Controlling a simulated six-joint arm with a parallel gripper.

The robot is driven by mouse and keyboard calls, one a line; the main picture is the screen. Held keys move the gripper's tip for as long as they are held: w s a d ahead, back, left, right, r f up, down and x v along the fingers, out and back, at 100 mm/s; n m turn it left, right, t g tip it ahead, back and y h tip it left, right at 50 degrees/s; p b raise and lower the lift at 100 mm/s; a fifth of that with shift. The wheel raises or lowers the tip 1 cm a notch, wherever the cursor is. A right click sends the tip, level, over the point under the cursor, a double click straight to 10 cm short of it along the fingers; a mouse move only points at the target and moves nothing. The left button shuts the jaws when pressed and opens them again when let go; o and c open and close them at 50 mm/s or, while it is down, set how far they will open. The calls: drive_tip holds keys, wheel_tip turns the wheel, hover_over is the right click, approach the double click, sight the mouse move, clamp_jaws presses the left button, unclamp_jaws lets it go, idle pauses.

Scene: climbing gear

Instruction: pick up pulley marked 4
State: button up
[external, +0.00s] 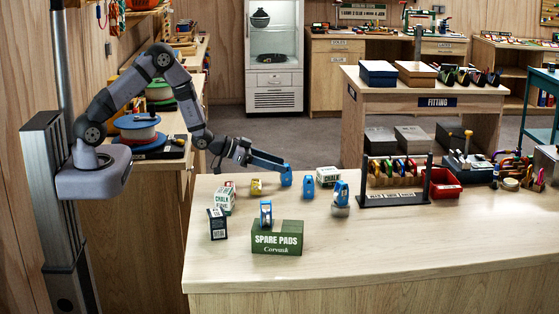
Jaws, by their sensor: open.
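Several small blue pulleys stand on the pale wooden table (400,235). One blue pulley (286,179) is at the far side, just under my gripper's tip. Another blue pulley (308,188) stands to its right, and a third (341,192) sits farther right on a light round base. One more blue pulley (266,212) stands on the green box lettered SPARE PADS (277,238). The markings on the pulleys are too small to read, so I cannot tell which is 4. My gripper (284,167) is open, reaching in from the left; its blue fingers partly overlap the far pulley.
A yellow item (256,187) lies left of the far pulley. White chalk boxes (224,201) and a dark box (217,224) stand at the left; another white box (327,175) is behind. A dark rack (394,199) and red bin (444,184) are at right. The front right is clear.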

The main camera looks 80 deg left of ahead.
sight(285, 165)
drive_tip(key=shift+p+x, duration=0.4)
drive_tip(key=shift+x, duration=0.65)
drive_tip(key=shift+w+d+p, duration=0.2)
drive_tip(key=shift+w+p, duration=0.4)
drive_tip(key=shift+p, duration=0.05)
drive_tip(key=shift+p+x, duration=0.95)
drive_tip(key=shift+x, duration=1.05)
drive_tip(key=shift+d, duration=0.1)
drive_tip(key=shift+c, duration=0.3)
clamp_jaws()
wheel_tip(285, 165, up, 10)
drive_tip(key=b, duration=0.3)
